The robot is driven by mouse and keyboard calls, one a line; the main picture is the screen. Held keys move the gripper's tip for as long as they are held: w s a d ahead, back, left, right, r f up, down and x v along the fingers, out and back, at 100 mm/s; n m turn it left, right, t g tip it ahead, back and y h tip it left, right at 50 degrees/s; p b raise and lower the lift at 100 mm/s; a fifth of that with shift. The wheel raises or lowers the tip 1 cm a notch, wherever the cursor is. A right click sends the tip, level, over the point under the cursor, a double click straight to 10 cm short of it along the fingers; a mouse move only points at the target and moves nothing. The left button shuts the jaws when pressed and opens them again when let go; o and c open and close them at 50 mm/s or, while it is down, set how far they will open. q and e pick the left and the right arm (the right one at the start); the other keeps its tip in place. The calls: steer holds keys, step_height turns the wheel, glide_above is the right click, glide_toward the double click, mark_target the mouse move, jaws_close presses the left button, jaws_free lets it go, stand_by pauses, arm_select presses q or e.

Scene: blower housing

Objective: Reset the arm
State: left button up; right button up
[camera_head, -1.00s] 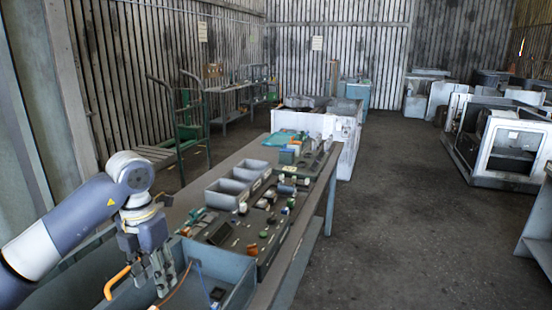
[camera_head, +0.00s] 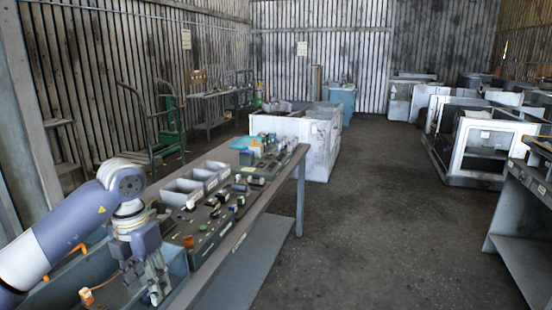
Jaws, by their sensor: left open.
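My left arm comes in from the lower left of the head view. Its gripper (camera_head: 146,282) points down over a grey bin (camera_head: 178,262) at the near end of the workbench (camera_head: 240,228). The gripper is open and I see nothing held between its fingers. An orange-handled item (camera_head: 88,296) lies in the bin, left of the gripper. My right gripper is not in view.
Small grey trays (camera_head: 182,191) and a dark board with several small parts (camera_head: 212,222) lie on the workbench. A white housing (camera_head: 318,150) stands beyond it. Another bench (camera_head: 525,245) is at the right. The floor (camera_head: 370,220) between is clear.

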arm_select(q)
steer(key=w+d+f+n+t+h, duration=0.1)
steer(key=w+d+f+n+h, duration=0.15)
steer(key=d+f+h, duration=0.65)
steer(key=w+d+f+n+t+h, duration=0.1)
steer(key=d+f+n+h, duration=0.4)
steer(key=d, duration=0.7)
steer(key=w+a+f+n+t+y, duration=0.1)
steer(key=a+f+n+t+y, duration=0.1)
steer(key=a+f+n+t, duration=0.45)
steer(key=w+a+f+n+t+y, duration=0.15)
steer(key=f+n+t, duration=0.25)
steer(key=f+n, duration=0.55)
steer(key=s+a+f+n+g+y, duration=0.2)
steer(key=s+a+f+n+y, duration=0.2)
steer(key=s+f, duration=0.7)
steer(key=s+a+f+n+g+y, duration=0.1)
steer(key=s+a+f+n+y, duration=0.5)
steer(key=f, duration=0.9)
steer(key=s+f+n+g, duration=0.1)
steer(key=s+f, duration=0.3)
steer(key=s, duration=0.7)
steer(key=s+f+n+g, duration=0.1)
steer(key=s+f+g, duration=0.3)
steer(key=s, duration=0.8)
steer(key=s+f+n+g, duration=0.2)
steer(key=s+f+g, duration=0.1)
steer(key=s, duration=0.9)
steer(key=shift+a+f, duration=0.3)
steer(key=shift+f, duration=0.15)
